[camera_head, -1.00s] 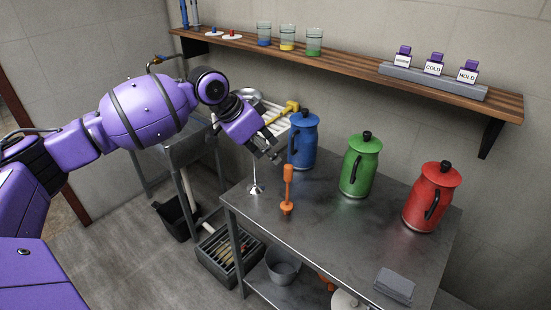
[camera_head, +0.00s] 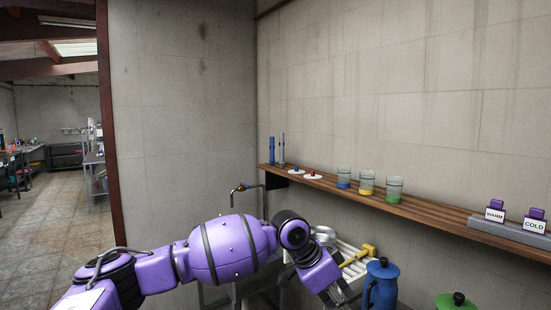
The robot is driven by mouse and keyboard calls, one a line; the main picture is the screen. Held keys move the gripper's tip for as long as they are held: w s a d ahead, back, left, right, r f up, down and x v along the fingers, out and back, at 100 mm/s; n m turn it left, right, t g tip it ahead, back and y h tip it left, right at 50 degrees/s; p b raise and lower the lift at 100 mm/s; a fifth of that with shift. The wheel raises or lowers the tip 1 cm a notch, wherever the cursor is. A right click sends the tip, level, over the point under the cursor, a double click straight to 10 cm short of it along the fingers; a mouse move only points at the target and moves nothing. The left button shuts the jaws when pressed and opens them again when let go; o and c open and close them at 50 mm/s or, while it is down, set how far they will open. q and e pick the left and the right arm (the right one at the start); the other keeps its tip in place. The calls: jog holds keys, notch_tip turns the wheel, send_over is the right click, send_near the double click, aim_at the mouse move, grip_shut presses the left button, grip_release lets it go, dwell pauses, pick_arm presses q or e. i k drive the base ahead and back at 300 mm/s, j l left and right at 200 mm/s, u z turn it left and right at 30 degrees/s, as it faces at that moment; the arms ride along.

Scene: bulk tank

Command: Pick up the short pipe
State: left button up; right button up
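No pipe can be told for certain. Two thin blue upright rods (camera_head: 276,150) stand at the left end of the wooden shelf, one a little shorter; I cannot tell whether either is the short pipe. My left gripper (camera_head: 343,299) is at the bottom of the view, well below the shelf, left of the blue jug (camera_head: 381,286). Its fingers are small and partly cut off, so their opening is unclear. My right gripper is not in view.
The wooden shelf (camera_head: 410,209) also carries small discs (camera_head: 312,176), beakers (camera_head: 366,184) and labelled blocks (camera_head: 495,211). A yellow-handled tool (camera_head: 358,256) lies on a white rack behind my gripper. A green-lidded jug (camera_head: 455,301) is lower right. A doorway opens at left.

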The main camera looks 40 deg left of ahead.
aim_at(271, 160)
jog(key=u, duration=1.45)
